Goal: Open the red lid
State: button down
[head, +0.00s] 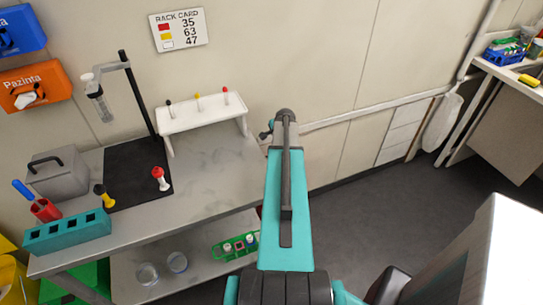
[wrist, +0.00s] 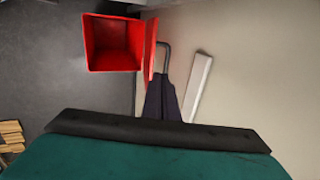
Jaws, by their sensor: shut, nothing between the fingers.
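In the wrist view a red square box (wrist: 112,42) sits at the upper middle, and I see into its hollow, empty-looking inside. A red lid-like panel (wrist: 151,48) stands along its right side, seen nearly edge-on and swung clear of the opening. My gripper (wrist: 160,132) shows as a wide teal body with a black front edge across the bottom of the wrist view, shut and empty, apart from the box in the picture. A dark tapered thing with a bent rod (wrist: 166,90) lies between them; its rod passes close beside the panel, and I cannot tell whether they touch. In the head view my arm hides the box.
A grey bench (head: 215,165) at left holds a white rack (head: 200,115), a teal block (head: 66,234), a grey box (head: 58,172) and a red cup (head: 45,210). A rack card (head: 178,29) hangs above. The floor (head: 365,200) right of my arm is open.

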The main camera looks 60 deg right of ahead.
dwell(0.4)
jog(key=shift+p+x, duration=1.65)
jog(key=shift+x, duration=3.35)
